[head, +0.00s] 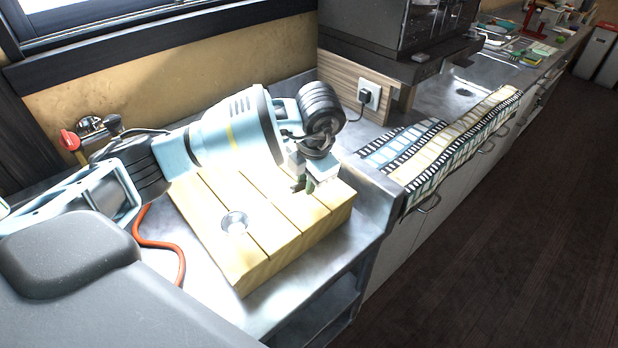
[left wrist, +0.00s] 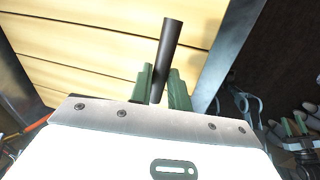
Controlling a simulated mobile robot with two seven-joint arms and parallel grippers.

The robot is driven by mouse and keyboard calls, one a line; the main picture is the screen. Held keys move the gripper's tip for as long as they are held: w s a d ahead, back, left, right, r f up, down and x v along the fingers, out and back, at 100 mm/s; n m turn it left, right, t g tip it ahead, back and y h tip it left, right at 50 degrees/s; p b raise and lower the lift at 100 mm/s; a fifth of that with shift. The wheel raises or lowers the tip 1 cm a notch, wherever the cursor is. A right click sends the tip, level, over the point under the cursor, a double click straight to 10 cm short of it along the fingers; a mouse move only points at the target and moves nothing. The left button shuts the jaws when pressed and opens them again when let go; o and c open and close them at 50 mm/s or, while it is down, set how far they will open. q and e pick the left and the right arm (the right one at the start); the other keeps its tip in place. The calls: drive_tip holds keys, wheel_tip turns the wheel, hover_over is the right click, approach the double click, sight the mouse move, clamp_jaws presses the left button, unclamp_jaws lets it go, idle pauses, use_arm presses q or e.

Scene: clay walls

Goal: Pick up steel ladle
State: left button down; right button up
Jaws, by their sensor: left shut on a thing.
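My left gripper (head: 302,184) is low over the right part of a pale wooden slatted board (head: 285,232). In the left wrist view, its two green fingers (left wrist: 164,90) are shut on a dark round rod, which looks like the handle of the steel ladle (left wrist: 171,42). The rod sticks out past the fingers over the board. A round shiny metal piece (head: 235,222) on the board looks like the ladle's bowl; I cannot see how it joins the rod.
The board lies on a steel counter (head: 205,305) with a shelf below. A red-orange cable (head: 160,245) runs left of it. A wall socket with plug (head: 368,96), a black appliance (head: 400,25) and a patterned cloth (head: 450,140) are to the right. The floor (head: 500,240) is clear.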

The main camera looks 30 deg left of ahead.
use_arm(q)
drive_tip(key=s+d+r, duration=0.1)
drive_tip(key=s+d, duration=0.2)
drive_tip(key=s, duration=1)
drive_tip(key=shift+s+r, duration=0.2)
drive_tip(key=shift+s, duration=0.05)
use_arm(e)
drive_tip(key=shift+s, duration=0.1)
use_arm(q)
drive_tip(key=s+m+h+p, duration=0.1)
drive_tip(key=m, duration=0.9)
drive_tip(key=s+d+m+h+p, duration=0.1)
drive_tip(key=s+m+p, duration=0.1)
drive_tip(key=m, duration=0.9)
drive_tip(key=s+m+h+p, duration=0.1)
drive_tip(key=m+h+p, duration=0.1)
drive_tip(key=m, duration=0.8)
drive_tip(key=shift+s+d+r+g, duration=0.2)
drive_tip(key=shift+s+g, duration=0.1)
drive_tip(key=shift+g, duration=0.1)
use_arm(e)
drive_tip(key=w+r+t, duration=0.1)
drive_tip(key=w+r, duration=0.3)
drive_tip(key=r, duration=0.3)
drive_tip(key=shift+w+d+t, duration=0.25)
drive_tip(key=shift+w+t, duration=0.05)
drive_tip(key=shift+w, duration=0.1)
